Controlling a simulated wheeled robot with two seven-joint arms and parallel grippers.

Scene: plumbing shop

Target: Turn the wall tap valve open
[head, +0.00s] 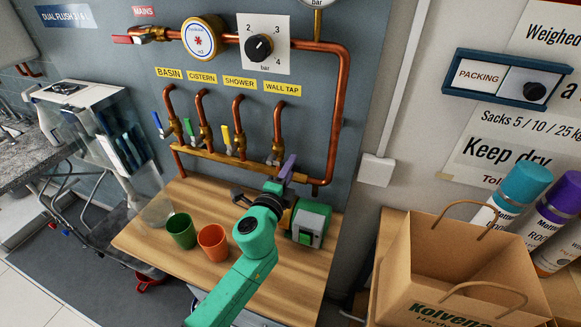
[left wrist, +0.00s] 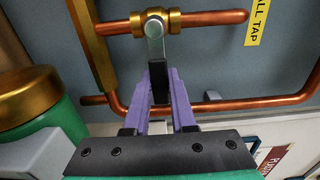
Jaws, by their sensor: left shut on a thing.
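The wall tap valve (head: 277,157) is a brass fitting on the copper pipe under the yellow WALL TAP label (head: 282,88). In the left wrist view the valve (left wrist: 154,22) carries a grey lever with a dark grip (left wrist: 158,82). The lever stands crosswise to its pipe. My left gripper (head: 288,167) has purple fingers; in the left wrist view the gripper (left wrist: 160,88) is shut on the lever grip, one finger on each side. In the head view the fingers hide most of the lever. My right gripper is not in view.
A green and grey device (head: 310,222) stands on the wooden bench (head: 150,238), close beside my left wrist. A green cup (head: 182,231) and an orange cup (head: 213,242) stand to its left. Neighbouring valves have blue, green and yellow levers. A paper bag (head: 445,265) is at right.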

